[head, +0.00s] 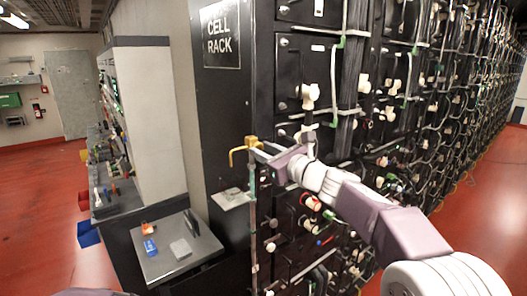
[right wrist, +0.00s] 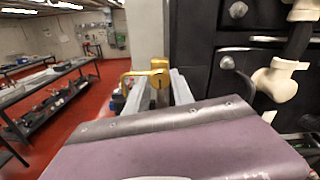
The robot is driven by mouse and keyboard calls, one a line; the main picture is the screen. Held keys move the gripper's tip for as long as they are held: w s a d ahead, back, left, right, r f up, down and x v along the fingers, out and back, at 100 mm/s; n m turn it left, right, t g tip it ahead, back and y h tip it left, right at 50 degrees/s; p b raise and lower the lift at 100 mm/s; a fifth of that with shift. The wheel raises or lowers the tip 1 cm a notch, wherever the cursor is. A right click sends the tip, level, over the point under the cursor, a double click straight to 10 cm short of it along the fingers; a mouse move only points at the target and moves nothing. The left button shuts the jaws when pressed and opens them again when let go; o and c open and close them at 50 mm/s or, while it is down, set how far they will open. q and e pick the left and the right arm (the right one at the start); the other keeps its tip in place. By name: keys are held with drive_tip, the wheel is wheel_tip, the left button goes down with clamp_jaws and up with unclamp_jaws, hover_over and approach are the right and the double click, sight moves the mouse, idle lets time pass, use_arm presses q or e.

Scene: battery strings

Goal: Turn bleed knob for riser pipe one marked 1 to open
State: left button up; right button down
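A brass bleed knob with a bent lever (head: 245,147) tops a thin upright riser pipe (head: 253,215) at the front corner of the black cell rack. The lever points left in the head view. My right gripper (head: 268,151) reaches it from the right. In the right wrist view the brass knob (right wrist: 158,80) lies between the two fingers of my right gripper (right wrist: 158,92). Whether both fingers press on it I cannot tell. No number 1 is readable on the pipe. My left gripper is not in view.
The black cell rack (head: 222,110) with several white valves, hoses and cables runs off right. A clear plate (head: 232,198) sits left of the pipe. A small grey table (head: 165,262) with small items and a control console (head: 148,120) stand left. Red floor (head: 40,200) is open at far left.

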drive_tip(key=shift+f, duration=0.1)
drive_tip(key=n+b, duration=1.3)
drive_tip(key=n, duration=0.8)
drive_tip(key=n+b, duration=0.1)
drive_tip(key=n, duration=0.3)
drive_tip(key=shift+n, duration=0.4)
drive_tip(key=n, duration=0.5)
drive_tip(key=shift+b, duration=0.3)
drive_tip(key=shift+n, duration=2.5)
